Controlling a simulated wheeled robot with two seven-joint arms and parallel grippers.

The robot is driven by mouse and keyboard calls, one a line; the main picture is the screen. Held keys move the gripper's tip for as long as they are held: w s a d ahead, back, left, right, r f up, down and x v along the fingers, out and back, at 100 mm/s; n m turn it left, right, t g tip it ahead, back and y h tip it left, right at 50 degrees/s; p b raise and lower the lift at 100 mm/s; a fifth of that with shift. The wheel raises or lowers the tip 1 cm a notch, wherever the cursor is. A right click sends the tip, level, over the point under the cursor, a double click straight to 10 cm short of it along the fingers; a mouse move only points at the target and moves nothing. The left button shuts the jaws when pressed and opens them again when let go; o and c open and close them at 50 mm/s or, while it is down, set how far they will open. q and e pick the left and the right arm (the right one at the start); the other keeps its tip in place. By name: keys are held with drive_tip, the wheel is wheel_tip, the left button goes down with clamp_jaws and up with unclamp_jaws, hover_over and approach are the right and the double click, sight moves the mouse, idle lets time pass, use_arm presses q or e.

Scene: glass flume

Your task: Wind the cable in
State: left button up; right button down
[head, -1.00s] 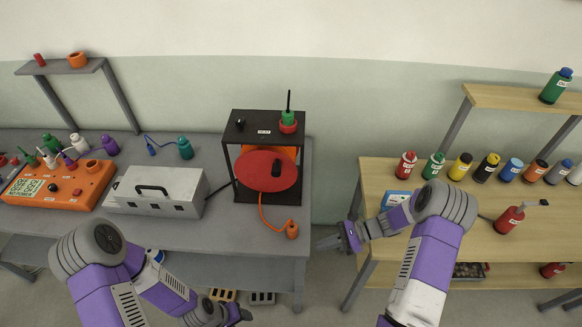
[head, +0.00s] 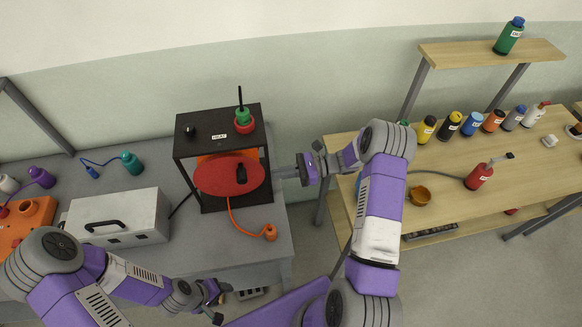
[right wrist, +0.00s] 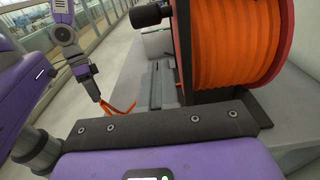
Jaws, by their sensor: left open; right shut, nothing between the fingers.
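The cable reel is a red disc (head: 218,177) with a black crank knob (head: 241,174), set in a black frame (head: 203,149). In the right wrist view orange cable is wound on the drum (right wrist: 235,45), and the black knob (right wrist: 150,15) sticks out at the top. A loose orange cable (head: 232,213) hangs from the reel to an orange end piece (head: 270,232) on the bench. My right gripper (head: 277,172) is shut and empty, just right of the disc; contact cannot be told. My left gripper (head: 220,300) is open and empty, low in front of the bench.
The grey bench (head: 185,262) also bears a silver case (head: 125,218) and an orange box (head: 28,225) to the left. A wooden table (head: 450,200) with several bottles stands right, with a gap of floor between. A green cup and red ring top the frame.

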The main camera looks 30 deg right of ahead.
use_arm(q)
drive_tip(key=shift+w+r+p, duration=0.1)
drive_tip(key=shift+r+p, duration=0.5)
drive_tip(key=shift+r, duration=0.1)
use_arm(e)
drive_tip(key=w+a+r, duration=0.2)
drive_tip(key=a, duration=0.4)
drive_tip(key=shift+a+r, duration=0.25)
